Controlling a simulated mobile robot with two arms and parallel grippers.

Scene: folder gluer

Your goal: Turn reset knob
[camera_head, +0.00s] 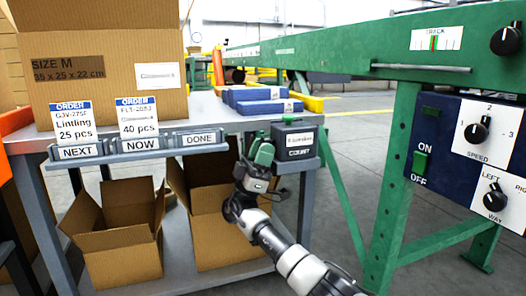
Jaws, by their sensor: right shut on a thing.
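A dark counter box (305,141) with a small display and the word COUNT sits at the right front corner of the grey table. My right gripper (262,152), with green fingers, is at the left side of this box. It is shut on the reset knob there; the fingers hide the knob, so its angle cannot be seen. My left gripper is not in view.
A rail with NEXT, NOW and DONE signs (198,139) and order cards runs along the table front. A large carton (110,60) and blue bundles (262,106) stand on top. Open cartons (122,262) are below. A green machine frame with a control panel (450,165) is at right.

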